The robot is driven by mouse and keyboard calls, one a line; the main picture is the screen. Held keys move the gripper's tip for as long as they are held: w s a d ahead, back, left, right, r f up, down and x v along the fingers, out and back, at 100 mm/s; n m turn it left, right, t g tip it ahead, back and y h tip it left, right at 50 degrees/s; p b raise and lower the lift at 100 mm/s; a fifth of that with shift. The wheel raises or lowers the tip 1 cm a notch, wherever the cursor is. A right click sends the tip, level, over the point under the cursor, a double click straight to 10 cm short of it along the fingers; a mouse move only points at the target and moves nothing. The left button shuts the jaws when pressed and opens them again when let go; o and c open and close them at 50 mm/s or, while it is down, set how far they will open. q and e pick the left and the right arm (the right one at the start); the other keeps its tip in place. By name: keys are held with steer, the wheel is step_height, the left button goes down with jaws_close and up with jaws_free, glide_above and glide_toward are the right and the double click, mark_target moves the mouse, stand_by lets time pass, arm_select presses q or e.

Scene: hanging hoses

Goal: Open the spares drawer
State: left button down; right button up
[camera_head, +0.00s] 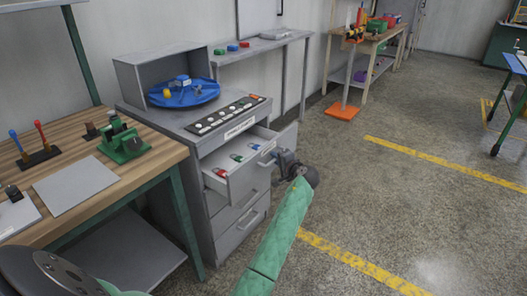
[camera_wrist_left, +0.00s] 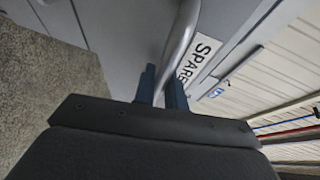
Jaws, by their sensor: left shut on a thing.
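The spares drawer (camera_head: 243,177) is the top drawer of the grey cabinet (camera_head: 195,185) in the head view. It stands pulled out, with small red, green and blue items visible inside. My left gripper (camera_head: 283,160) is at the front of this drawer. In the left wrist view, its dark fingers (camera_wrist_left: 162,90) are shut on the drawer's grey bar handle (camera_wrist_left: 181,40). A white label reading "SPARE" (camera_wrist_left: 199,58) shows beside the handle, its end cut off. My right gripper is not in view.
More drawers (camera_head: 240,225) below look shut. A blue round tray (camera_head: 183,93) and a dark button panel (camera_head: 226,115) are on the cabinet top. A wooden workbench (camera_head: 150,172) stands close at the left. Open floor (camera_head: 380,210) with yellow lines lies to the right.

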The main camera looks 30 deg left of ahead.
arm_select(q)
steer(key=s+d+p, duration=0.1)
steer(key=d, duration=1.4)
steer(key=shift+s, duration=0.1)
steer(key=c, duration=1.7)
jaws_free()
steer(key=shift+c, duration=0.2)
